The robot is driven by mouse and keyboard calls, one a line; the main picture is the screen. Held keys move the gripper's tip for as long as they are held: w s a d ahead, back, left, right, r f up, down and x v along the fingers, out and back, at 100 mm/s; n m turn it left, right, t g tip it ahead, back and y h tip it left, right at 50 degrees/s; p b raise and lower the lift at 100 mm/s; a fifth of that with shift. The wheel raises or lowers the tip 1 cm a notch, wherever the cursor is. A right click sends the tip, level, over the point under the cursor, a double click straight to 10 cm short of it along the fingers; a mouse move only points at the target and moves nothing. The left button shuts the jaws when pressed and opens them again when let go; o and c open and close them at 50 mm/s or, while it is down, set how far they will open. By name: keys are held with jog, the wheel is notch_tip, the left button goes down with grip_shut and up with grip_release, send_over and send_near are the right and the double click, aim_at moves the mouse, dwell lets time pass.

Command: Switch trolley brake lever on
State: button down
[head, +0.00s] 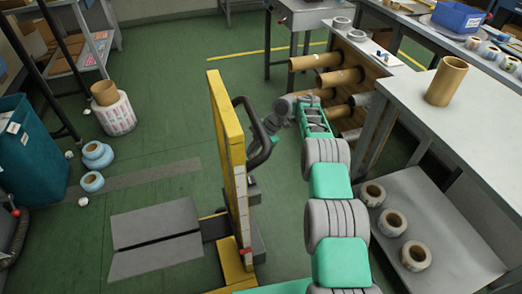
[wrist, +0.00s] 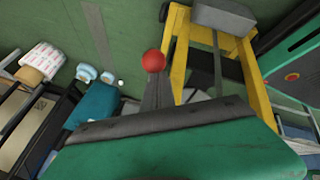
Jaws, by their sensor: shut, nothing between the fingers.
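The trolley stands left of my arm in the head view, with a tall yellow mast (head: 228,150) and a black curved handle (head: 262,135). A small red knob (head: 247,252) shows low on the mast's near side. In the wrist view a red ball knob (wrist: 153,61), which looks like the brake lever's, lies just beyond the tip of my shut gripper (wrist: 154,82). I cannot tell whether they touch. The gripper is empty. My arm reaches toward the handle, and the mast and handle hide its end in the head view. The lever's shaft is mostly hidden.
The trolley's flat grey platform (head: 155,235) lies left of the mast. A workbench (head: 440,115) with rolls on its lower shelf stands at the right. A teal bin (head: 30,150) and blue rolls (head: 92,182) stand at the left. Green floor is open behind the trolley.

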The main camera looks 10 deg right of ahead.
notch_tip(320, 180, down, 8)
jog(key=b, duration=0.6)
jog(key=shift+d, duration=0.4)
jog(key=shift+s+f+b, duration=0.2)
jog(key=shift+s+b, duration=0.05)
jog(key=shift+b, duration=0.1)
jog(key=p+v, duration=0.6)
jog(key=v, duration=0.3)
jog(key=shift+w+a+r+p, duration=0.25)
jog(key=shift+w+p, duration=0.05)
jog(key=shift+p, duration=0.05)
